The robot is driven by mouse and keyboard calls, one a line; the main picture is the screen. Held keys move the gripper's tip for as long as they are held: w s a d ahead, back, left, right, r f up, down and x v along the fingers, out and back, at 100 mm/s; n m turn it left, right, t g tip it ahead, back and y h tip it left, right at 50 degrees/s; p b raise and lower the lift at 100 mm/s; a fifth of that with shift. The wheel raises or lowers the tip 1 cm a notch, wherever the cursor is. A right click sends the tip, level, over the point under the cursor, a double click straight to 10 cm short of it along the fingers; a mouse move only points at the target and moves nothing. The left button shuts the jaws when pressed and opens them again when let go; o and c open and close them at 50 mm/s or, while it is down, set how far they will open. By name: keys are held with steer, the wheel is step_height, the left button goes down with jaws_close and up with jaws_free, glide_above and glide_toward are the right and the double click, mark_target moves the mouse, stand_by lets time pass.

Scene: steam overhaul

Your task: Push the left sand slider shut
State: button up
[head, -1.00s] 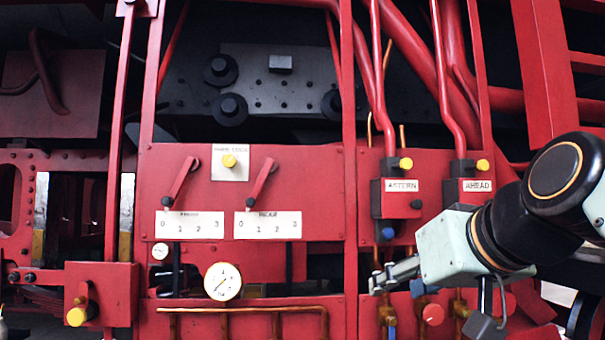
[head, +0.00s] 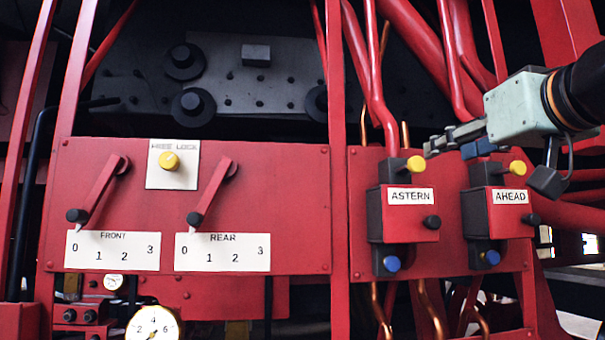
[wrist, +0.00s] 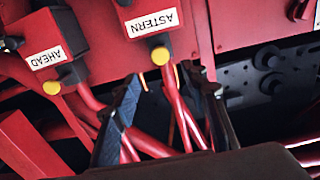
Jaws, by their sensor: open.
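The left sand slider box, labelled ASTERN (head: 401,215), is red with a black part at its left. A yellow knob (head: 416,166) is at its top, a blue knob (head: 391,264) below and a black knob (head: 432,222) at its right side. My gripper (head: 436,147) is just up and right of the yellow knob, with a small apparent gap. In the wrist view my gripper (wrist: 165,90) is open and empty, and the ASTERN box (wrist: 175,38) appears upside down, with its yellow knob (wrist: 160,56) beyond the space between the fingers.
The similar AHEAD box (head: 510,222) stands to the right, with its own yellow knob (head: 517,168). A red panel (head: 255,160) with FRONT and REAR levers is at left. Red pipes (head: 375,85) run down behind the boxes, close to my fingers. A gauge (head: 153,327) is at lower left.

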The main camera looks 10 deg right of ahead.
mark_target(419, 163)
steer(key=w+p, duration=0.2)
steer(key=w, duration=0.8)
steer(key=shift+w+a+r+p, duration=0.1)
steer(key=shift+w+a+p, duration=0.05)
steer(key=shift+w+p, duration=0.2)
steer(key=shift+s, duration=0.1)
jaws_close()
